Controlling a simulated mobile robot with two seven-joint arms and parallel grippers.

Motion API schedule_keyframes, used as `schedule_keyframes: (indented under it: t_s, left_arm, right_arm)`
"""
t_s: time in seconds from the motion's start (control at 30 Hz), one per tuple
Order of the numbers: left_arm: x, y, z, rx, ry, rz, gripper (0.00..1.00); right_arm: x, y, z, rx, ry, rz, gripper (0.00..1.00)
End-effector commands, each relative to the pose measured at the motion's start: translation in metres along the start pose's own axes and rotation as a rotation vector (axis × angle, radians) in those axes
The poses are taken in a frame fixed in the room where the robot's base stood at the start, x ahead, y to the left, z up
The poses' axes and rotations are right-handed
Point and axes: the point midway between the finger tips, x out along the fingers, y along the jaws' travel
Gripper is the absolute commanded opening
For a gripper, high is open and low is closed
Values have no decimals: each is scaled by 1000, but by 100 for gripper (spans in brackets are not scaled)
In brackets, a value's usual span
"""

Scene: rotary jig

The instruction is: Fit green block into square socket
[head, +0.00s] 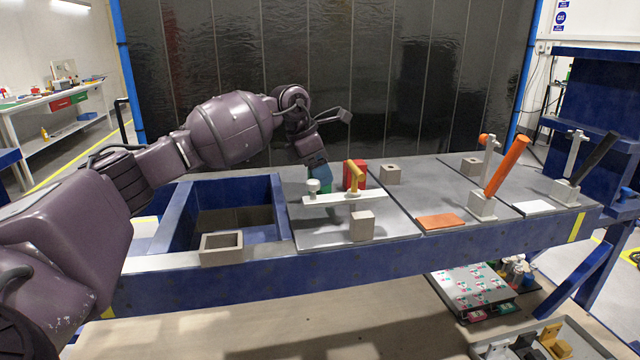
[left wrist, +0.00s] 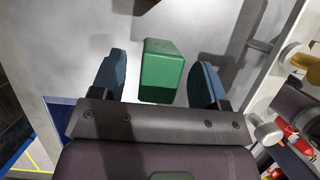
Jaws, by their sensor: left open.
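The green block (left wrist: 161,70) lies on the grey plate and shows clearly in the left wrist view, between the two blue fingers of my left gripper (left wrist: 162,64). Gaps show on both sides of it, so the fingers are open around it and not pressing. In the head view my left gripper (head: 318,174) points down behind the white bar, and only a sliver of green shows beneath it. A hollow square grey holder (head: 222,247) sits on the front edge of the blue bench; I cannot tell whether it is the square socket. My right gripper is not in view.
A white bar (head: 335,198) with a yellow handle (head: 356,174) crosses the plate in front of my gripper. A red block (head: 349,178) stands close to the right. Grey blocks (head: 361,226) (head: 390,174) stand nearby. Orange (head: 507,163) and black (head: 598,160) levers stand farther right.

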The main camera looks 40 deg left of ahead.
Motion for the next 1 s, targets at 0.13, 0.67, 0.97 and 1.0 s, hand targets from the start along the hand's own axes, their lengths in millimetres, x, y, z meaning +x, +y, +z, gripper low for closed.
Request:
schedule_keyframes:
  t_s: [0.13,0.67,0.97,1.0]
  left_arm:
    - [-1,0,0,0,0,0,53]
    - [-2,0,0,0,-1,1,4]
    - [-30,0,12,2,-6,4,4]
    - [-38,0,16,2,-6,4,4]
  right_arm:
    - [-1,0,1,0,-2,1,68]
    - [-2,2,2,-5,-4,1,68]
    - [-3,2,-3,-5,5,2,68]
    - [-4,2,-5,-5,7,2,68]
